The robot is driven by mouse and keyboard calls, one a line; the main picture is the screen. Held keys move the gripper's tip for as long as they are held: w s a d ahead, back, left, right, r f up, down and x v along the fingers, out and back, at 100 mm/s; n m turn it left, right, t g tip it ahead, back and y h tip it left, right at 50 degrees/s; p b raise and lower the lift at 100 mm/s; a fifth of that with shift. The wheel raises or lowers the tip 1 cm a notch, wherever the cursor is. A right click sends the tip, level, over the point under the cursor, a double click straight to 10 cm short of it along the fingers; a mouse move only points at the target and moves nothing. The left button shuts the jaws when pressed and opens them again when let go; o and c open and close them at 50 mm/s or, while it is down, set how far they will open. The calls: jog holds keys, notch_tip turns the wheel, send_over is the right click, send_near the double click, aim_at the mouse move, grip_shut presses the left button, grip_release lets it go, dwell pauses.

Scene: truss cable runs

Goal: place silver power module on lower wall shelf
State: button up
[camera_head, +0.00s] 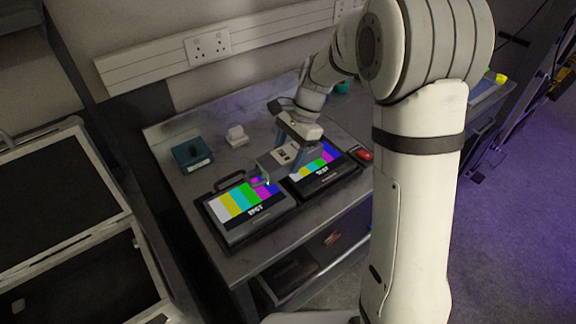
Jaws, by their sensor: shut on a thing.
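The silver power module (270,160), a small grey box with dark and light ports on its face, is at the workbench, behind the two colour-bar monitors. My gripper (289,155) is shut on it, with the fingers over its right part. The arm reaches down from the upper right and partly hides the module. I cannot tell whether the module rests on the bench or is slightly raised. I cannot make out the lower wall shelf for certain.
Two monitors (245,208) (318,168) lie at the bench front (170,150). A dark blue box (192,154), a white block (237,136) and a red object (365,154) are also there. Socket trunking (150,67) runs along the wall. Open cases (100,225) stand left.

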aim_at(289, 178)
jog(key=shift+f, duration=2.5)
jog(key=shift+f, duration=0.15)
jog(key=o, duration=1)
jog(key=shift+f, duration=0.1)
jog(key=o, duration=0.4)
